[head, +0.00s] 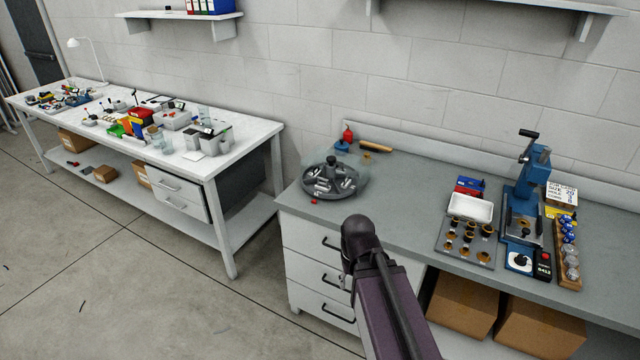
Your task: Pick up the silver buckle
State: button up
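I cannot pick out a silver buckle for certain in the head view. Small silver pieces (322,184) lie in the compartments of a round dark grey tray (334,197) at the left end of the grey-topped workbench. They are too small to tell apart. A clear, see-through cover or bowl shape seems to stand around the back of this tray. My arm rises from the bottom edge, in front of the bench drawers, with its dark rounded joint below and right of the tray. The fingers of my gripper do not show.
The grey workbench (405,195) has a clear stretch right of the round tray. Further right stand a white tray (470,208), a blue hand press (526,190) and a wooden rack (568,255) of round pieces. A cluttered white table (255,130) stands left, across a floor gap.

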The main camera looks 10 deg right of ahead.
aim_at(319, 178)
jog(key=u, duration=0.05)
jog(key=i, duration=0.95)
jog(key=z, duration=0.05)
